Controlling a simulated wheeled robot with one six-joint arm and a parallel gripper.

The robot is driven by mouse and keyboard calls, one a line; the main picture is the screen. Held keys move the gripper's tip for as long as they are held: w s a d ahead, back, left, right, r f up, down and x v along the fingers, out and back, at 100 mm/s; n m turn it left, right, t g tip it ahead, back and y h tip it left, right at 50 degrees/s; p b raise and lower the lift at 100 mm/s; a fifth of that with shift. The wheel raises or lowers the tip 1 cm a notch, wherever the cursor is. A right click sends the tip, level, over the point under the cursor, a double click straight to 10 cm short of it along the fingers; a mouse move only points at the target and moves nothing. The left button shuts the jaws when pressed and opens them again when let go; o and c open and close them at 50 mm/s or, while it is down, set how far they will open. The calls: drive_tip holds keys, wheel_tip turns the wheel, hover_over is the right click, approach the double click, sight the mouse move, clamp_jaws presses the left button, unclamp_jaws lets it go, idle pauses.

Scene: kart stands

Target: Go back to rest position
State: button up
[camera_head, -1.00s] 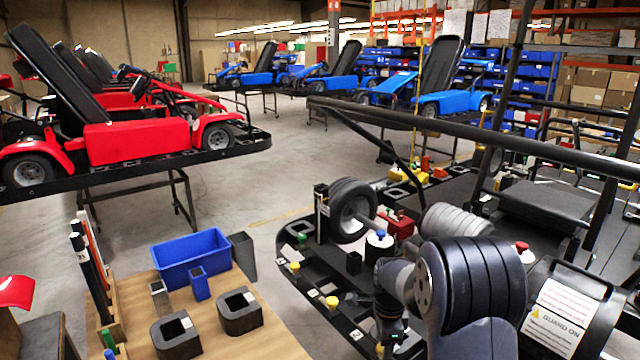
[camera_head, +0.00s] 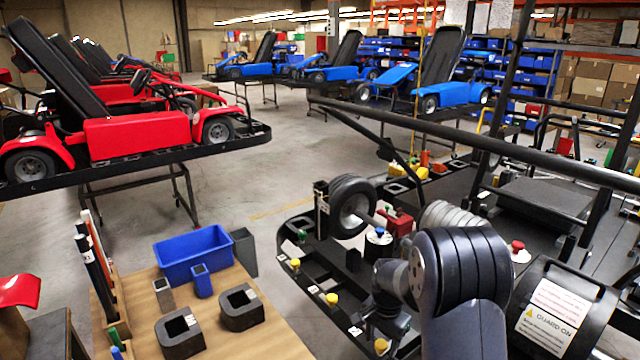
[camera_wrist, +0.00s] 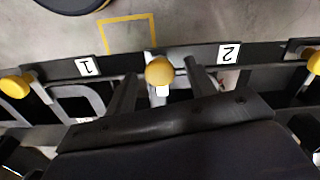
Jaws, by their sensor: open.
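My gripper (camera_wrist: 163,80) is open, with one dark finger on each side of a yellow knob (camera_wrist: 159,71) in the wrist view. The knob sits by the black kart frame's edge, between the white labels 1 (camera_wrist: 86,67) and 2 (camera_wrist: 229,53). I cannot tell whether the fingers touch it. In the head view my gripper (camera_head: 388,325) hangs low over the near edge of the black kart frame (camera_head: 318,292), partly hidden by my arm. A yellow knob (camera_head: 381,346) shows just below it.
More yellow knobs (camera_head: 332,299) line the frame edge. A wheel (camera_head: 352,207) stands upright on the frame. A black bar (camera_head: 470,138) crosses above. A wooden table (camera_head: 268,325) with a blue bin (camera_head: 193,255) is at left. Open floor lies behind it.

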drive_tip(key=n+p, duration=0.4)
drive_tip(key=n, duration=0.2)
drive_tip(key=shift+r+n+p, duration=0.15)
drive_tip(key=shift+n+p, duration=0.15)
drive_tip(key=shift+r+b, duration=0.3)
drive_tip(key=shift+r, duration=0.3)
